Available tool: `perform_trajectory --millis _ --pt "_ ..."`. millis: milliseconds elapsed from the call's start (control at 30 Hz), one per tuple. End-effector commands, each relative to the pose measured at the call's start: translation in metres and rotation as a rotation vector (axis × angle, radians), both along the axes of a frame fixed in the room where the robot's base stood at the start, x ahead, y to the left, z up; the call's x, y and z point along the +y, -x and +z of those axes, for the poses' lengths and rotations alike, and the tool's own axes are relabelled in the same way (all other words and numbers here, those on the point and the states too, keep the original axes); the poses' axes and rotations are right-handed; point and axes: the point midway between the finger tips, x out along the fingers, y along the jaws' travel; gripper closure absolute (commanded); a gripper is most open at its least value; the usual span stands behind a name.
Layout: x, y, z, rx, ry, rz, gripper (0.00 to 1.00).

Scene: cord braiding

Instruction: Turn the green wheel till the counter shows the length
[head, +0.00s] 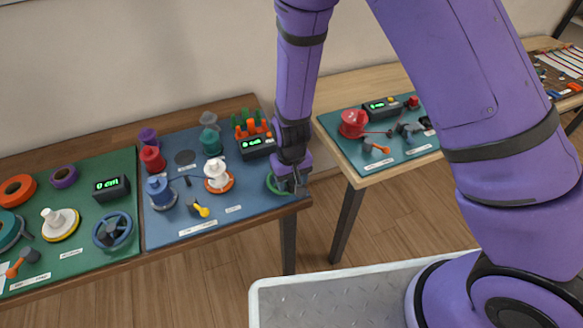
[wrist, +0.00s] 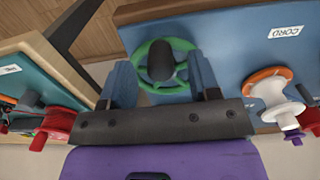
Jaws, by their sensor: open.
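The green wheel (wrist: 184,49) lies on the blue mat near the table's front right corner, a green ring with a dark hub knob. In the wrist view it sits between the two spread fingers of my gripper (wrist: 163,85), which is open. In the head view my gripper (head: 290,180) hangs over the wheel, and only the left part of the green rim (head: 272,185) shows. I cannot tell whether the fingers touch the rim. The counter (head: 257,144) is a black box with a green display behind the wheel; its digits are too small to read surely.
A white spool on an orange base (head: 218,177) stands left of the wheel. A yellow-knobbed lever (head: 202,210) is at the front. Another counter (head: 109,188) and a blue wheel (head: 113,231) are on the green mat. A gap separates the right table (head: 350,176).

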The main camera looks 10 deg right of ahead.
Motion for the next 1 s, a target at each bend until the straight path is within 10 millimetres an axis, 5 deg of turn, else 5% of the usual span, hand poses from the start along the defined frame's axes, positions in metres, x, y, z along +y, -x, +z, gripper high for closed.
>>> perform_trajectory --millis 200,567,800,867,900,1000 --pt "0.0 0.0 -0.019 0.0 0.0 -0.002 0.44" --pt "0.0 0.0 -0.023 -0.001 0.0 -0.001 0.44" --pt "0.0 0.0 -0.023 -0.001 0.0 -0.001 0.94" --pt "0.0 0.0 -0.023 -0.001 0.0 -0.001 0.96" --pt "0.0 0.0 -0.023 -0.001 0.0 -0.001 0.83" --pt "0.0 0.0 -0.023 -0.001 0.0 -0.001 1.0"
